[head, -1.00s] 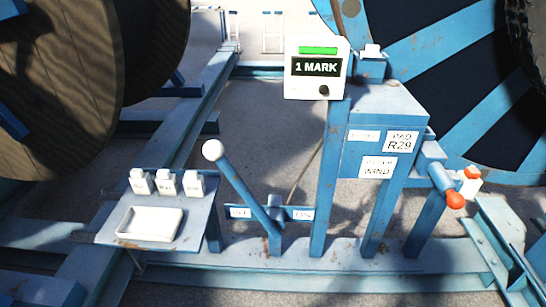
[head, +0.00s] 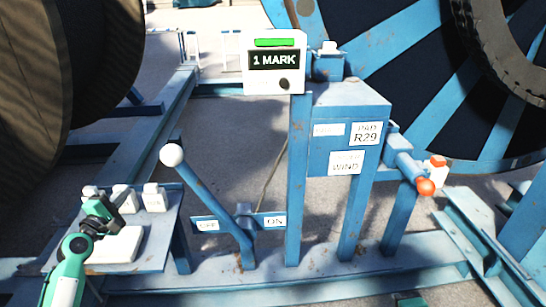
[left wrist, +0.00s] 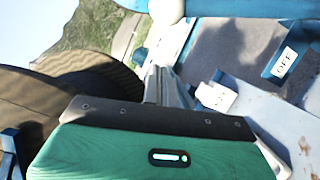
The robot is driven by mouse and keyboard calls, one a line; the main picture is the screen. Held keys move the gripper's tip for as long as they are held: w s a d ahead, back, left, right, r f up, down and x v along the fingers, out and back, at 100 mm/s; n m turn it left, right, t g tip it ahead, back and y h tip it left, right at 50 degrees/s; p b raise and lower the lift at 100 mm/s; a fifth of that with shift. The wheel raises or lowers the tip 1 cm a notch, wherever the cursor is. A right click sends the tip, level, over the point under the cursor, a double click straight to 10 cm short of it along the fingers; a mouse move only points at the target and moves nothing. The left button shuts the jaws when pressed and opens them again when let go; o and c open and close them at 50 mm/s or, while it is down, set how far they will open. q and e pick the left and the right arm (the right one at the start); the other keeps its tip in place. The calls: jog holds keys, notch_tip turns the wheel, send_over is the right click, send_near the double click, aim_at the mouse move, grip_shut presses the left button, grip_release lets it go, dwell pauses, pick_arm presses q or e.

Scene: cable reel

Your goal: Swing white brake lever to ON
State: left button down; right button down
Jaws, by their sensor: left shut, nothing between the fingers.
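The brake lever is a blue rod (head: 208,203) with a white ball knob (head: 172,155). It leans left, towards the OFF label (head: 207,225); the ON label (head: 273,221) is on the right of its pivot. My left gripper (head: 103,208) is shut and empty, over the small panel, left of and below the knob. In the left wrist view, the knob (left wrist: 167,9) shows at the top edge, apart from my gripper, and the OFF label (left wrist: 285,63) at the upper right. My right gripper does not show.
The small panel (head: 157,228) at the lower left carries white tags and a white tray (head: 122,248). A blue post with a "1 MARK" display (head: 275,62) and a labelled box (head: 345,135) stand right of the lever. An orange-ended handle (head: 425,187) sticks out farther right. Large reels fill both sides.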

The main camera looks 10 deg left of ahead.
pick_arm(q)
jog(key=shift+w, duration=0.1)
jog(key=w+d+p, duration=0.1)
jog(key=w, duration=0.5)
jog(key=w+d+r+p, duration=0.1)
jog(key=w+d+p, duration=0.1)
jog(key=w, duration=0.4)
jog(key=shift+w+d+r+p, duration=0.2)
jog(key=shift+d+r+p, duration=0.05)
jog(key=shift+p, duration=0.05)
